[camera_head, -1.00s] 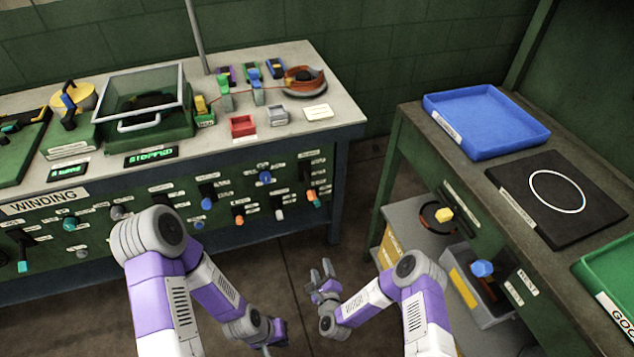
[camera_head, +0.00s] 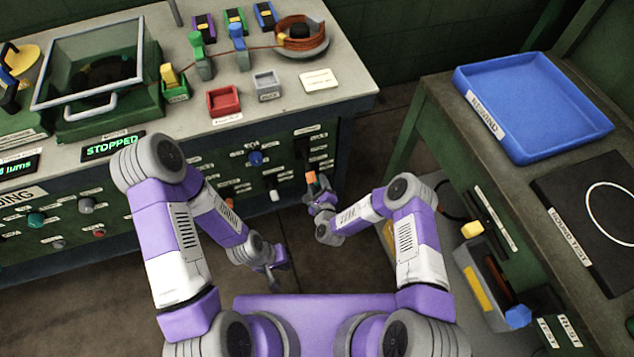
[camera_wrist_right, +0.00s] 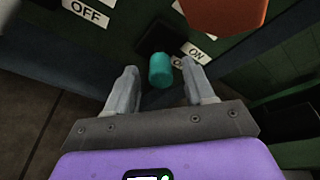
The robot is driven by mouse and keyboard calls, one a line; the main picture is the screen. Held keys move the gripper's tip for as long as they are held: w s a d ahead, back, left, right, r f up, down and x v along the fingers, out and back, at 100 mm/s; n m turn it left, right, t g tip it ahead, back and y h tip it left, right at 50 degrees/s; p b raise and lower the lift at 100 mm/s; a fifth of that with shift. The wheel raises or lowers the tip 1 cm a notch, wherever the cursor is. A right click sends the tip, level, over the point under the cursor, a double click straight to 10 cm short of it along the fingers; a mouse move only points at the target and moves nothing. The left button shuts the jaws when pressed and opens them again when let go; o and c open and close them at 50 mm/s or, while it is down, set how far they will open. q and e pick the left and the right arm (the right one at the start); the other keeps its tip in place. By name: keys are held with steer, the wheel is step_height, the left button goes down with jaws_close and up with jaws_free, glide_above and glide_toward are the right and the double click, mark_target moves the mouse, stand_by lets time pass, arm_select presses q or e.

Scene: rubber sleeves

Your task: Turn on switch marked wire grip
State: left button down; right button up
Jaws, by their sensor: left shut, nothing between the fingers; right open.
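My right gripper (camera_head: 320,191) is at the right end of the bench's front panel (camera_head: 165,190), by an orange knob (camera_head: 311,177). In the right wrist view its two fingers are open, with a teal switch knob (camera_wrist_right: 160,70) in the gap between them, just ahead of the tips. An ON label (camera_wrist_right: 195,52) is beside the teal knob and an OFF label (camera_wrist_right: 85,12) is at upper left. The orange knob shows above it (camera_wrist_right: 222,14). No label reading wire grip is legible. My left gripper (camera_head: 273,266) is shut and empty, low in front of the bench.
The panel carries several other knobs, including a blue one (camera_head: 255,158) and a white one (camera_head: 273,190). A display (camera_head: 113,145) on the bench reads STOPPED. At right, a second bench (camera_head: 450,110) holds a blue tray (camera_head: 535,145). Floor shows between the benches.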

steer(key=shift+x, duration=1)
jaws_close()
steer(key=shift+w+r+g+p, duration=0.1)
steer(key=shift+r+g+p, duration=0.45)
steer(key=shift+g+p, duration=0.1)
steer(key=shift+g+h+p, duration=0.3)
steer(key=shift+g+p, duration=0.15)
steer(key=shift+g, duration=0.1)
jaws_free()
